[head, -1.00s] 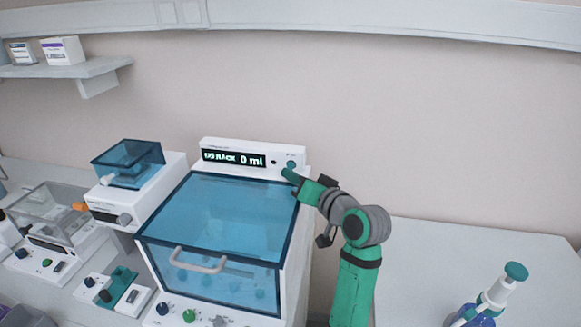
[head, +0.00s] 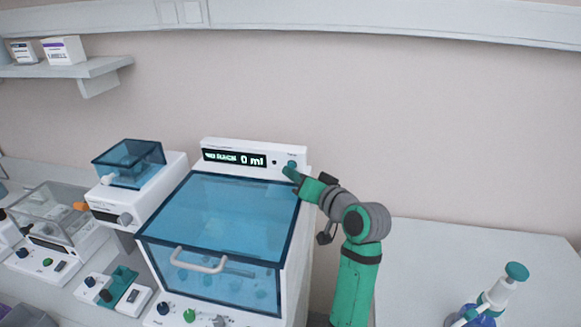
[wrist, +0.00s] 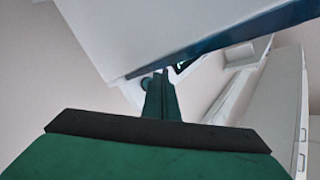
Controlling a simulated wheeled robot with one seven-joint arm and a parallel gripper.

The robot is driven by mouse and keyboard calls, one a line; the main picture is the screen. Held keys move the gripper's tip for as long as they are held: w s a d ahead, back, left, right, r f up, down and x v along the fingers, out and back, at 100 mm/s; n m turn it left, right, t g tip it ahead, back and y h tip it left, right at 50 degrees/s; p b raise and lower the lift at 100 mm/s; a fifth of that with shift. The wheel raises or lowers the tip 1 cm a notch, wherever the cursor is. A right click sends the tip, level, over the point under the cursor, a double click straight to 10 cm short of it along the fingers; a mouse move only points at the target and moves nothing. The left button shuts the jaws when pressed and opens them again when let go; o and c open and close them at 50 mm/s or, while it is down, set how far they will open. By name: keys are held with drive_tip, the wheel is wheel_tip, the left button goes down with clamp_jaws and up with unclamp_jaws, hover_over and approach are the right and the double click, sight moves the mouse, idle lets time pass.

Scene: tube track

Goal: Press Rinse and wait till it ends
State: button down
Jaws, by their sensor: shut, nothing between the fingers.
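The washer (head: 298,210) is a white machine with a closed blue see-through lid (head: 225,210) and a front handle (head: 199,260). Its rear panel carries a lit display (head: 234,159) that ends in "0 ml"; the first words are blurred, perhaps "NO RACK". A round teal button (head: 291,163) sits at the panel's right end; its label is too small to read. My gripper (head: 289,173) is shut and empty, its tip just below and against or very near this button; contact cannot be told.
Left of the washer stands a smaller white device with a blue lid (head: 128,165). Further left is a clear-lidded box (head: 48,212). Knobs (head: 163,308) line the washer's front. A pump bottle (head: 497,290) stands on the right counter (head: 450,250), otherwise clear. A shelf (head: 70,68) hangs upper left.

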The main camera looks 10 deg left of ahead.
sight(288, 198)
drive_tip(key=shift+w, duration=0.45)
idle(0.7)
drive_tip(key=shift+s, duration=0.15)
drive_tip(key=shift+s+d, duration=0.1)
drive_tip(key=shift+s, duration=0.6)
drive_tip(key=shift+s, duration=2.55)
